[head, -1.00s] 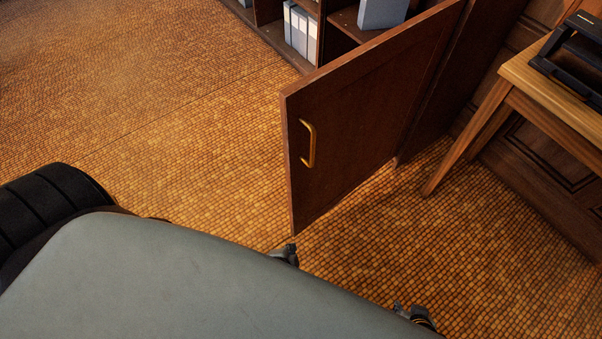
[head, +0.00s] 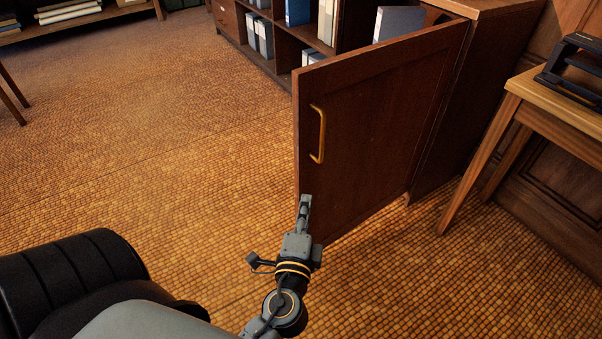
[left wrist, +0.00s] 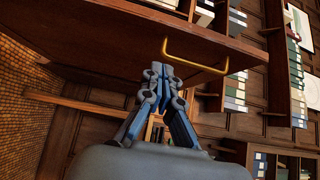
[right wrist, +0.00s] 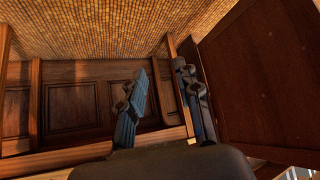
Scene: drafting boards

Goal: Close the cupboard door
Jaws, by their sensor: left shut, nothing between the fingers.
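The cupboard door (head: 380,135) stands wide open, swung out from the dark wooden cupboard (head: 480,85). Its brass handle (head: 320,134) is near the free edge. My left gripper (head: 305,199) is shut and empty, just below the handle near the door's lower free corner; I cannot tell whether it touches the door. In the left wrist view, the closed fingertips (left wrist: 166,72) are close to the handle (left wrist: 200,58) but not around it. My right gripper (right wrist: 165,92) shows only in its wrist view, open and empty, with a dark wooden panel (right wrist: 265,80) to its right.
A wooden table (head: 530,88) with a black tray (head: 578,68) stands right of the cupboard. Shelves with binders (head: 260,38) are behind the door. The tiled floor (head: 150,150) left of the door is clear.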

